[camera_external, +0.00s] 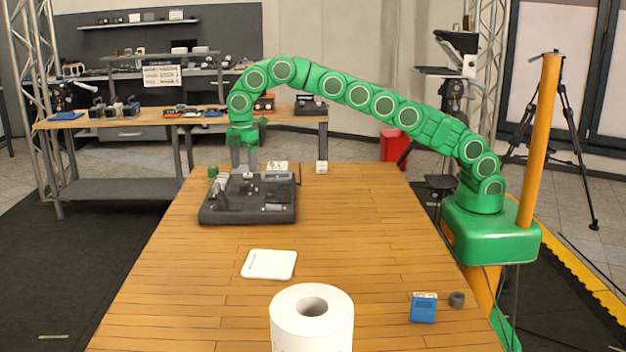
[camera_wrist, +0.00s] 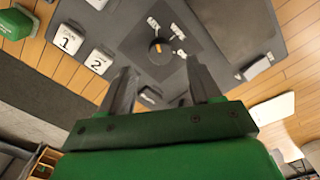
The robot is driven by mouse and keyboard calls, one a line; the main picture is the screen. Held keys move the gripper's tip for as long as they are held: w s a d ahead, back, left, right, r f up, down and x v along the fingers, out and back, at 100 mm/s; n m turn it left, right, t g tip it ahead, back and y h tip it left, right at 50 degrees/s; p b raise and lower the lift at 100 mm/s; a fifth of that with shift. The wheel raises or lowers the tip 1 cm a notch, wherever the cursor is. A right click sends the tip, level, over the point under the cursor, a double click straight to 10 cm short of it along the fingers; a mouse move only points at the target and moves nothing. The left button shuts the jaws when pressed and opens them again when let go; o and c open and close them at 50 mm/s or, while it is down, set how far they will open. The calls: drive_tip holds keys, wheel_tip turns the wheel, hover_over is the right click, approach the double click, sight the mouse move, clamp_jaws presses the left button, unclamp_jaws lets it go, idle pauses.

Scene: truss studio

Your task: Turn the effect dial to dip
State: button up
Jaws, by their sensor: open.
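A dark grey control panel (camera_external: 245,213) lies on the far left part of the wooden table. In the wrist view, the panel's dial (camera_wrist: 159,49) is a dark round knob with a small orange mark, on a darker plate. Small white labels (camera_wrist: 178,31) surround it, too small to read, so I cannot tell its setting. My gripper (camera_external: 244,165) points down above the panel's far part. Its two fingers stand apart with nothing between them, and the dial shows just beyond their tips in the wrist view (camera_wrist: 162,72). The fingers appear clear of the dial.
White blocks numbered 1 (camera_wrist: 68,39) and 2 (camera_wrist: 98,61) are near the panel. A white pad (camera_external: 269,264), a paper roll (camera_external: 312,325), a blue box (camera_external: 423,307) and a small grey cylinder (camera_external: 457,299) are on the table. The table's middle right is clear.

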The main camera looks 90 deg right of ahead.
sight(245, 183)
drive_tip(key=shift+f, duration=2.95)
drive_tip(key=c, duration=1)
drive_tip(key=shift+c, duration=0.2)
